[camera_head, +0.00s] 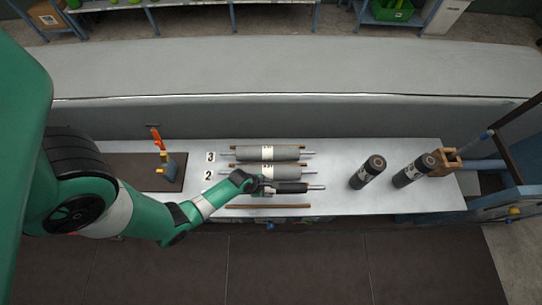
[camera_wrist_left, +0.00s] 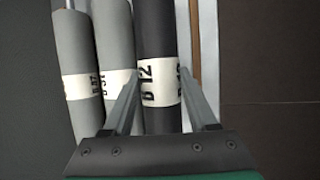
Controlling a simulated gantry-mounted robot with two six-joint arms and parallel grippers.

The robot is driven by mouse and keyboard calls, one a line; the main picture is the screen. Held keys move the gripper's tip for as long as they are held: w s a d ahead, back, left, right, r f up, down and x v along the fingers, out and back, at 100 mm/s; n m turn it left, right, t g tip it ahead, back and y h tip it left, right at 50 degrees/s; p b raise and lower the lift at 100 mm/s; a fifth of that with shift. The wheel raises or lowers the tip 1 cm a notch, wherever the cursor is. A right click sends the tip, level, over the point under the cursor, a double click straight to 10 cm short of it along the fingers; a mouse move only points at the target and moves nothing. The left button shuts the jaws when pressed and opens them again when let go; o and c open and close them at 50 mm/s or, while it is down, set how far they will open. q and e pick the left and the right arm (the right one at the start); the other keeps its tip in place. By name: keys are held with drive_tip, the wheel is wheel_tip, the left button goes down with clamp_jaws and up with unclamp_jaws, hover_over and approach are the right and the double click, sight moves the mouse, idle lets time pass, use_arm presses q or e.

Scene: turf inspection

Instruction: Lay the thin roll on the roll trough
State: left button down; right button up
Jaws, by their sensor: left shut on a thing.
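My left gripper (camera_head: 270,188) is shut on a dark thin roll (camera_head: 291,188) with metal shaft ends. In the left wrist view this roll (camera_wrist_left: 156,40) has a white label reading B 12 and sits between the two fingers (camera_wrist_left: 165,105). The roll lies sideways above or on the front place of the roll trough, between the front wooden rail (camera_head: 268,207) and a grey roll (camera_head: 255,171). I cannot tell whether it touches the trough. The gripper hides its left end. The right gripper is out of view.
Another grey roll (camera_head: 268,153) lies behind, beside number plates 3 (camera_head: 211,157) and 2 (camera_head: 209,176). Two dark rolls (camera_head: 367,172) (camera_head: 413,171) stand to the right. A dark mat (camera_head: 140,172) with an orange-handled tool (camera_head: 156,139) is at left.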

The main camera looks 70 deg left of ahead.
use_arm(q)
drive_tip(key=shift+s+a, duration=0.2)
drive_tip(key=shift+s, duration=0.25)
drive_tip(key=shift+w, duration=0.15)
drive_tip(key=shift+r+p, duration=0.1)
drive_tip(key=shift+p, duration=0.25)
wheel_tip(320, 180, down, 9)
drive_tip(key=b, duration=0.7)
drive_tip(key=shift+r, duration=0.1)
drive_tip(key=shift+c, duration=0.6)
unclamp_jaws()
